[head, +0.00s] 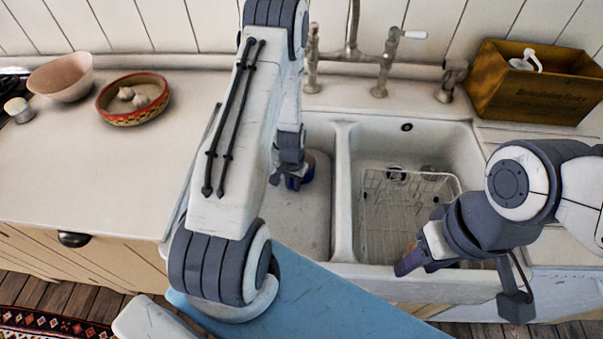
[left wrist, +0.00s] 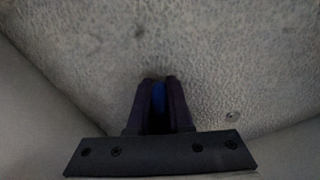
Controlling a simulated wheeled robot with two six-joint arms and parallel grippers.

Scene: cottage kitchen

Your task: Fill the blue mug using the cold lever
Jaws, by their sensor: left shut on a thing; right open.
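My left arm reaches down into the left sink basin, and its gripper (head: 294,183) is low in that basin. In the left wrist view its fingers (left wrist: 159,92) are shut on a thin blue strip, the blue mug (left wrist: 158,97). A dark blue bit of the mug (head: 309,172) shows beside the gripper in the head view; the rest is hidden. The tap (head: 352,45) stands behind the sink, its spout partly out of frame. My right gripper (head: 408,264) is open, above the right basin's front edge.
A wire rack (head: 405,185) stands in the right basin. A divider (head: 343,190) separates the basins. A wooden crate (head: 530,88) with a white pump bottle is at the back right. A pink bowl (head: 62,78) and a patterned bowl (head: 132,112) stand on the left counter, otherwise largely clear.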

